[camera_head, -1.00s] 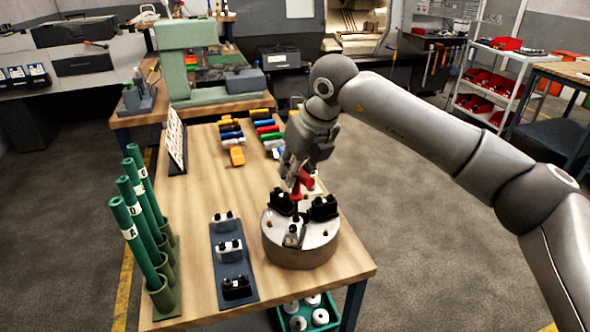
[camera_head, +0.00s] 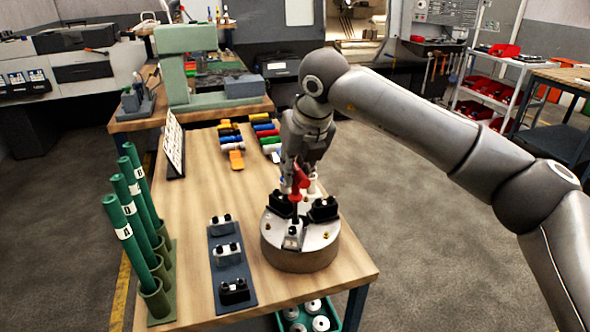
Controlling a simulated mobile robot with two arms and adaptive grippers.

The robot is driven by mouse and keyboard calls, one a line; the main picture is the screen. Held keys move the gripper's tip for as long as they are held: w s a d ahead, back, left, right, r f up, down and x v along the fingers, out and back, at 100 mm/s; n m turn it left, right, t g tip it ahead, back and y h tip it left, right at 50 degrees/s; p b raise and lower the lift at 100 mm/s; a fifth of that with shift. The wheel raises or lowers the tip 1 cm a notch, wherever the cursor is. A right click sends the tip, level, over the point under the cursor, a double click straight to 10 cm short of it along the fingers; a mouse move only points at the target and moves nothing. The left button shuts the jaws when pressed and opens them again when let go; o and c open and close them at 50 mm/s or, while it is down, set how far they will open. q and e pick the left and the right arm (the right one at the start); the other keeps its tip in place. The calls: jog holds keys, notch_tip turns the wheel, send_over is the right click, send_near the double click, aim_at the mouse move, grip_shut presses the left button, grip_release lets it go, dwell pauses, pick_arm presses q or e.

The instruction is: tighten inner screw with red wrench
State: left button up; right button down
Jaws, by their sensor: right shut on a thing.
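The red wrench (camera_head: 299,181) is held by my right gripper (camera_head: 298,178), which points down over the round chuck (camera_head: 300,257) on the wooden table. The wrench has a red handle and a dark shaft that reaches down toward the chuck's top. Black jaws (camera_head: 323,208) and a light grey jaw (camera_head: 292,237) sit on the chuck. I cannot tell which screw the wrench's tip meets, as the tip is small and partly among the jaws. My left gripper is not in view.
A dark strip with several jaws (camera_head: 216,262) lies left of the chuck. Green tubes (camera_head: 128,222) stand at the table's left edge. Coloured handles (camera_head: 232,140) lie behind, near a white sign board (camera_head: 175,146). The table's middle is clear. A green crate (camera_head: 333,316) sits below.

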jog(key=shift+f+m+b, duration=0.15)
jog(key=shift+m+b, duration=0.35)
jog(key=shift+b, duration=0.05)
jog(key=shift+m+h+b, duration=0.5)
jog(key=shift+m+b, duration=0.1)
jog(key=shift+m, duration=0.3)
jog(key=shift+m+t+h+b, duration=0.3)
jog(key=shift+m+h+b, duration=0.1)
jog(key=shift+m+b, duration=0.45)
jog(key=shift+m, duration=0.55)
